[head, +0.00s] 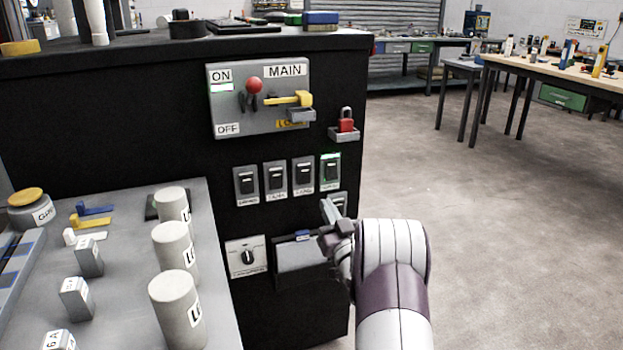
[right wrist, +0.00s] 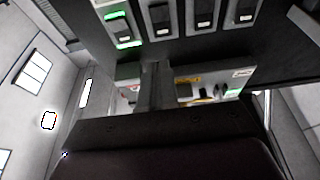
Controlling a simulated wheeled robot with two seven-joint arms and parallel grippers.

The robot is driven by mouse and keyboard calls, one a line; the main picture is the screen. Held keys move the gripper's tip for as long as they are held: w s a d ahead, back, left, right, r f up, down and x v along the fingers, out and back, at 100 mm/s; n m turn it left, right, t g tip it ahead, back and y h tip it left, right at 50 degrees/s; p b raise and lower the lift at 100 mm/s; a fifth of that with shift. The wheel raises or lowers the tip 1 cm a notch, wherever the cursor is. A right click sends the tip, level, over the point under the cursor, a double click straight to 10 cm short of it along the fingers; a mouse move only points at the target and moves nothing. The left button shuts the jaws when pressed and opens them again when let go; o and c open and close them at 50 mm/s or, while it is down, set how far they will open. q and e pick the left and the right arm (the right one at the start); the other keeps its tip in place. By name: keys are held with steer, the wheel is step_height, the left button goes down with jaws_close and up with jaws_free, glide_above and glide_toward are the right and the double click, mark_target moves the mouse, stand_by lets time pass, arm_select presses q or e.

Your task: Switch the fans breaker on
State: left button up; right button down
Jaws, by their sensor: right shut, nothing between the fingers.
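A row of small breakers is on the black cabinet front in the head view, under the main panel. The rightmost breaker (head: 330,171) has a green light lit; the others, such as the leftmost breaker (head: 246,185), show no light. The labels are too small to read, so I cannot tell which is fans. My right gripper (head: 326,215) is shut and empty, just below the lit breaker. The right wrist view shows its fingers (right wrist: 155,88) and the lit breaker (right wrist: 119,26). My left gripper is not in view.
The main panel (head: 260,97) has a red-knobbed lever and a yellow handle. A rotary switch (head: 246,257) and a grey box (head: 300,256) are lower. A grey bench (head: 120,270) with cylinders stands left. Floor at right is open.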

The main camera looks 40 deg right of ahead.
mark_target(308, 168)
steer(key=b+x, duration=0.2)
steer(key=x, duration=0.9)
steer(key=shift+w+b, duration=0.1)
steer(key=shift+b, duration=0.25)
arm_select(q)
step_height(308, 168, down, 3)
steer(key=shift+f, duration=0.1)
arm_select(e)
steer(key=shift+w, duration=0.1)
